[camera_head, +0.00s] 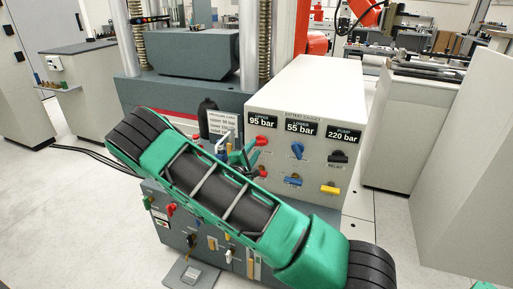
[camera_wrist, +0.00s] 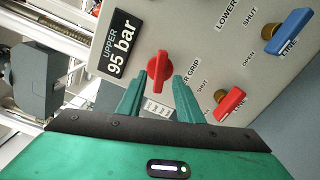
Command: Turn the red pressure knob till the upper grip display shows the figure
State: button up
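The red pressure knob (camera_wrist: 159,68) stands on the panel just below the upper grip display (camera_wrist: 120,44), which reads 95 bar. The knob (camera_head: 262,140) and the display (camera_head: 264,119) also show in the head view. My gripper (camera_wrist: 160,77) is open. Its green fingertips lie on either side of the knob in the wrist view, with gaps visible between them and the knob. In the head view my gripper (camera_head: 246,160) is close to the panel, partly hidden by my arm. A pressure card (camera_head: 221,124) is beside the panel; its small print is hard to read.
A red lever (camera_wrist: 229,104) sits close to the right finger. The blue lever (camera_wrist: 288,30) is farther right. The panel (camera_head: 312,91) also carries lower 55 bar and pump 220 bar displays, a black relief knob (camera_head: 338,157) and a yellow lever (camera_head: 330,189).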

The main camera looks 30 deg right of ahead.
aim_at(257, 145)
jog(key=shift+x, duration=1.55)
grip_shut()
jog(key=shift+m, duration=0.6)
grip_release()
